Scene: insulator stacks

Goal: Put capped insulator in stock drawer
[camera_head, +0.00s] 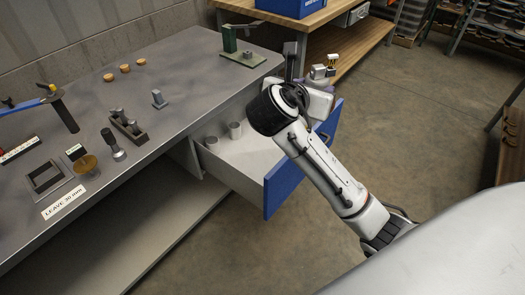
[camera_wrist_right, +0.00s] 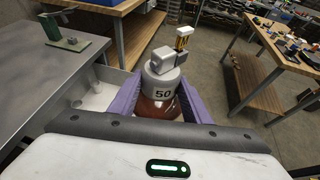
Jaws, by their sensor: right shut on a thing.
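The capped insulator (camera_wrist_right: 161,88) has a brown body and a grey metal cap marked 50, with a yellow-labelled fitting on top. It is upright between the purple-lined fingers of my right gripper (camera_wrist_right: 160,108), which is shut on it. In the head view its grey top (camera_head: 318,72) shows beyond my wrist; its lower part is hidden. The stock drawer (camera_head: 262,150) is pulled out from under the bench, with a blue front and pale inside. My right gripper (camera_head: 312,80) appears at the drawer's far end; its height above the drawer is unclear. My left gripper is not in view.
Two grey cups (camera_head: 235,130) stand in the drawer near the bench. The grey bench (camera_head: 150,75) holds tools, cork discs (camera_head: 125,68) and a green press (camera_head: 240,50). A wooden table (camera_head: 345,60) with a blue bin (camera_head: 290,6) stands behind.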

